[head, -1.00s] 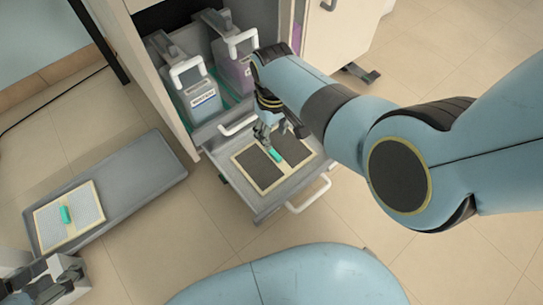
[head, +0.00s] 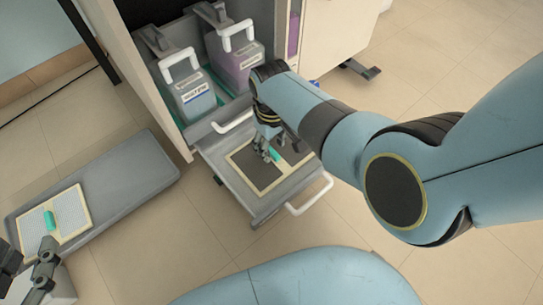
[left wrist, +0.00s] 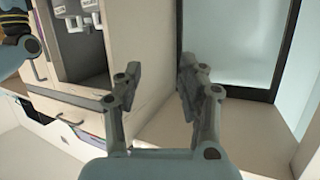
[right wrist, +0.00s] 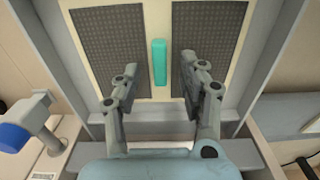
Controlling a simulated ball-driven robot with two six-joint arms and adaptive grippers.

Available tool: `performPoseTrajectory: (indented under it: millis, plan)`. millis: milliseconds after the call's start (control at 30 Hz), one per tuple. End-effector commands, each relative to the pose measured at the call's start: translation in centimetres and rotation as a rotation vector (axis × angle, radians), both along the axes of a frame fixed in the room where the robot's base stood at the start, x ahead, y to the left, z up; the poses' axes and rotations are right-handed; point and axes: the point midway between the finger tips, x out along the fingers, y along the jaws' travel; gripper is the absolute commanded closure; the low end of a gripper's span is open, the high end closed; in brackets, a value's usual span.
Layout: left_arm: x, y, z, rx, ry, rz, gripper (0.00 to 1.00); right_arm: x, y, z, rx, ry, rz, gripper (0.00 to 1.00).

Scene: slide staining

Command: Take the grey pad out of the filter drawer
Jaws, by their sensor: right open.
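The pad with dark grey panels, a cream frame (head: 258,172) and a teal grip lies flat in the pulled-out filter drawer (head: 268,208). My right gripper (head: 265,150) is over the pad, pointing down. In the right wrist view, its fingers are open, one on each side of the upright teal grip (right wrist: 160,65), with gaps showing on both sides. Whether the fingertips are level with the grip is hard to tell. My left gripper (left wrist: 160,80) is open and empty; in the head view it is at the lower left edge.
A grey tray (head: 125,185) on the floor at left holds a pale pad (head: 70,205) with a teal grip. Two handled containers, one blue-grey (head: 193,100) and one purple (head: 236,68), stand in the cabinet behind the drawer. The drawer has a white front handle (head: 310,200).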

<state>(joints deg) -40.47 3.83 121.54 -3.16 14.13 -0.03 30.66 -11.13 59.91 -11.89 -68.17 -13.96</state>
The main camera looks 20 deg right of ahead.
Motion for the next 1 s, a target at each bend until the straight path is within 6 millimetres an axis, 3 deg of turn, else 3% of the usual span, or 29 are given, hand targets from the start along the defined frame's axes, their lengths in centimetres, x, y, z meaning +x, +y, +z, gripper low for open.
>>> performPoseTrajectory:
  millis: [300, 500, 833, 1000]
  plan:
    - [4.4, -0.7, 6.4, -0.001, -0.280, -0.030, 0.60, 0.0, 0.0, -1.4, 0.000, 0.000, 0.000, 0.58]
    - [5.7, -1.0, 9.4, 0.000, -0.405, -0.045, 0.60, 0.0, 0.0, -1.9, 0.000, -0.001, 0.000, 0.58]
    - [5.9, -1.1, 10.2, 0.001, -0.433, -0.048, 0.60, 0.1, 0.0, -1.8, 0.000, -0.002, 0.000, 0.58]
    - [5.9, -1.1, 10.2, 0.001, -0.433, -0.048, 0.60, 0.1, 0.0, -1.9, 0.000, -0.002, 0.000, 0.80]
